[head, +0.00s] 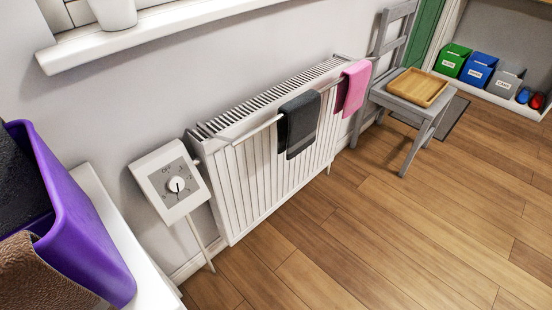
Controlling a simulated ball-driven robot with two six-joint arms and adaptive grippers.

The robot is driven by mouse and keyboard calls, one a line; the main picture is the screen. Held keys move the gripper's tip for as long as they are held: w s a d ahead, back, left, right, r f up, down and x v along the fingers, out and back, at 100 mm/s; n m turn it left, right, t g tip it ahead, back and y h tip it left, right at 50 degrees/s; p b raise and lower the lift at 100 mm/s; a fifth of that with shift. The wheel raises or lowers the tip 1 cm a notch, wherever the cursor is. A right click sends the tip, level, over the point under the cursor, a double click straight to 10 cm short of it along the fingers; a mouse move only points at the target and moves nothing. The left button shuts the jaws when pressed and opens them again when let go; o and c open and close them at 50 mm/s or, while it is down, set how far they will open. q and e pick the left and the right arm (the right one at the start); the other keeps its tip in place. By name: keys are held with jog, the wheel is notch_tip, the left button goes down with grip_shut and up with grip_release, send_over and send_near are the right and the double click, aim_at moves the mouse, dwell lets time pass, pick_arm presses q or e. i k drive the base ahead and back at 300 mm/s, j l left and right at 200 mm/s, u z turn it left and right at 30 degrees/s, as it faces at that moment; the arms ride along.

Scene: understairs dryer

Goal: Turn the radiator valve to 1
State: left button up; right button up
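The radiator valve (177,184) is a round white knob on a grey dial plate in a white box, mounted at the left end of the radiator. Small marks ring the dial, with "OFF" near the top; the other marks are too small to read. A dark pointer line shows on the knob, but I cannot tell which mark it meets. The white radiator (262,165) stands against the wall, right of the valve. Neither of my grippers is in view.
A grey towel (298,124) and a pink towel (353,88) hang on the radiator rail. A purple bin (75,220) fills the left foreground. A grey chair (424,112) holds a wooden tray (417,87). A windowsill (150,30) juts out above.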

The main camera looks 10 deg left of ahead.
aim_at(175, 184)
jog(key=i+l+u, duration=0.1)
jog(key=u, duration=0.6)
